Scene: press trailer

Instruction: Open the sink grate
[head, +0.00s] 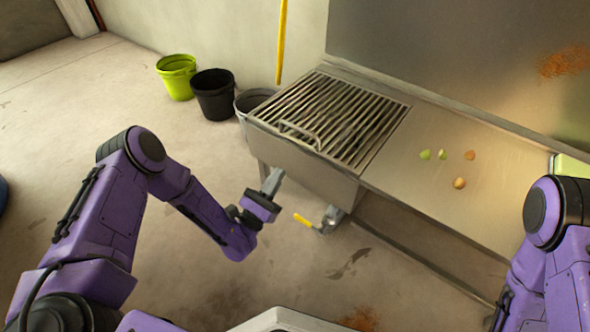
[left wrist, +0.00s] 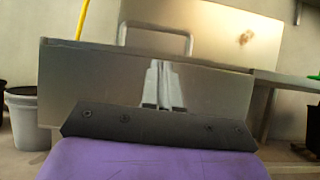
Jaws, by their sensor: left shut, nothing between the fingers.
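The sink grate (head: 340,115) is a set of parallel metal bars lying flat over the steel basin (head: 310,172). A bent metal handle (head: 300,134) stands at its front left part; it also shows in the left wrist view as a grey loop (left wrist: 156,33) above the basin's front wall (left wrist: 90,80). My left gripper (head: 272,182) is in front of the basin, below the handle and apart from it. In the left wrist view the fingers (left wrist: 163,85) are together and empty, pointing at the front wall. My right arm shows at the right edge, but its gripper is out of view.
A steel counter (head: 480,200) with several small round pieces of food joins the basin on the right. A yellow-handled valve (head: 304,220) hangs below the basin. Green (head: 177,78), black (head: 213,95) and grey (head: 251,100) buckets stand on the left. The floor in front is open.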

